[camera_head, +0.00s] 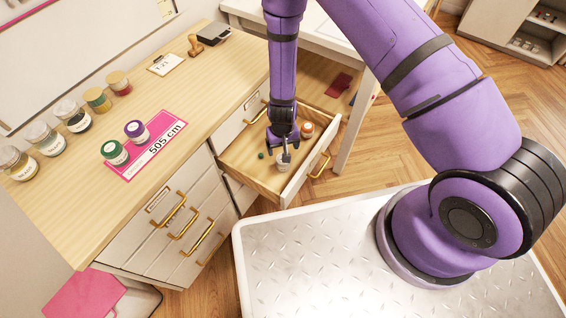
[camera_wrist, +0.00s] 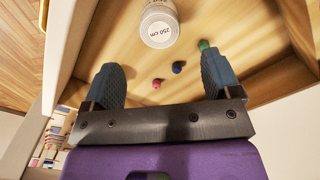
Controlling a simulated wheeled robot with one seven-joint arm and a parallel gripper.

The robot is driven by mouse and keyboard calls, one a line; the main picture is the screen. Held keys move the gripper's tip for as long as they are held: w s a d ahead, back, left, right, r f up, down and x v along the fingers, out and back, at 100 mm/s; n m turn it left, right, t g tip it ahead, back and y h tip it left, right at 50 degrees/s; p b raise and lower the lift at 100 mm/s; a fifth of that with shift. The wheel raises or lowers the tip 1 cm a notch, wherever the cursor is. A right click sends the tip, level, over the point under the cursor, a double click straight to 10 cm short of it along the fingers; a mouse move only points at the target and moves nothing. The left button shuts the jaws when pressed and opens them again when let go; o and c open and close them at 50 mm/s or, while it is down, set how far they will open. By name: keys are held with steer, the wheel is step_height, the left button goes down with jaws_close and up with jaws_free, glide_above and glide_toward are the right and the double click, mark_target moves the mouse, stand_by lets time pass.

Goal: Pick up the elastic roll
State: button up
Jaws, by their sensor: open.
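An open drawer (camera_head: 250,176) holds a white roll (camera_head: 282,164) near its front edge. My gripper (camera_head: 284,150) points down into the drawer. Its two fingers are apart in the wrist view (camera_wrist: 162,64), with no object held between them. Which of these rolls is the elastic roll, I cannot tell for certain.
Small pink (camera_wrist: 156,84), blue (camera_wrist: 178,67) and green (camera_wrist: 204,45) items lie on the drawer floor. The drawer walls surround my gripper.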

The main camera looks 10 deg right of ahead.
step_height(320, 180, down, 10)
steer(key=shift+s+r, duration=0.15)
stand_by(0.5)
steer(key=c, duration=1)
